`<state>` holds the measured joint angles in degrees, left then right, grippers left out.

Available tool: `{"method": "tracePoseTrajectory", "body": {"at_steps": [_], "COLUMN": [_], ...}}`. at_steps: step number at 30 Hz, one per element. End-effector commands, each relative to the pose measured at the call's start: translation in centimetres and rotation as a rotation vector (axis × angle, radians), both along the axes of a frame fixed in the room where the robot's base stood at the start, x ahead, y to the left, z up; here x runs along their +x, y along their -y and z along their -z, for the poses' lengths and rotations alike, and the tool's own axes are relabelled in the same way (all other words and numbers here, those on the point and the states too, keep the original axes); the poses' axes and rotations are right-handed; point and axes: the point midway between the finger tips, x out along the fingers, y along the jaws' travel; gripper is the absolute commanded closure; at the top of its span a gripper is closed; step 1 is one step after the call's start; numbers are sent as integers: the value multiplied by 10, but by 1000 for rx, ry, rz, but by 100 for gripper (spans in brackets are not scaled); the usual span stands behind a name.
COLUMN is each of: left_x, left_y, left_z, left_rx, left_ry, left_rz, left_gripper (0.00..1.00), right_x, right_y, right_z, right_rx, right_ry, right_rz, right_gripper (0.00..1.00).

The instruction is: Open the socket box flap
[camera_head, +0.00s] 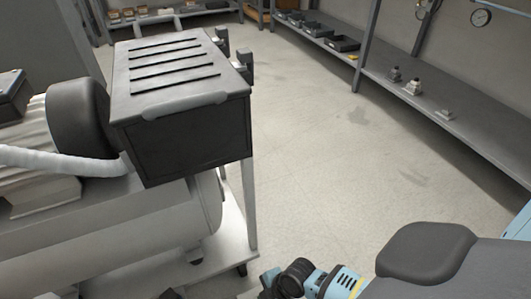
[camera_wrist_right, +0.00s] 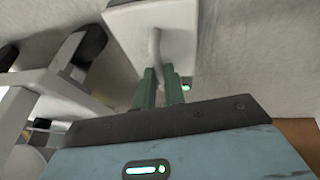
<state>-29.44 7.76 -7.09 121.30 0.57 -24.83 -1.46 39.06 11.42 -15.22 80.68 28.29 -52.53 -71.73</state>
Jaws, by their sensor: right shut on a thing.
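In the right wrist view a pale box-like piece (camera_wrist_right: 130,27), possibly the socket box with its flap, is at the top centre. A thin grey handle-like bar (camera_wrist_right: 155,46) runs down its face. My right gripper (camera_wrist_right: 160,78) has its green fingers close together, shut on the lower end of this bar. I cannot tell whether the flap is raised. The head view does not clearly show the socket box or the right fingers; only part of my right arm shows at the bottom. My left gripper is not in view.
A compressor with a dark slatted box (camera_head: 185,140) and pale tank (camera_head: 110,245) fills the left of the head view. A long bench (camera_head: 440,120) with small parts and dark trays (camera_head: 343,43) runs along the right wall. Open floor (camera_head: 330,150) lies between.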

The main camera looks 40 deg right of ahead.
Motion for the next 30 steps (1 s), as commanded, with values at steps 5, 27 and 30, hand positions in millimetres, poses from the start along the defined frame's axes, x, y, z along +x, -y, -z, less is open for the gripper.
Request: {"method": "tracePoseTrajectory", "body": {"at_steps": [5, 27, 30], "left_x": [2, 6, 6], "left_y": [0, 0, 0], "left_z": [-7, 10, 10], "left_rx": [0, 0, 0], "left_ry": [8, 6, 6], "left_rz": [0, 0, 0], "left_gripper": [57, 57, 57], "right_x": [12, 37, 37], "right_y": [4, 11, 11], "right_z": [-9, -19, -19], "right_rx": [30, 130, 130], "right_ry": [-111, -456, -455], "right_rz": [-1, 1, 2], "right_gripper": [100, 100, 100]}}
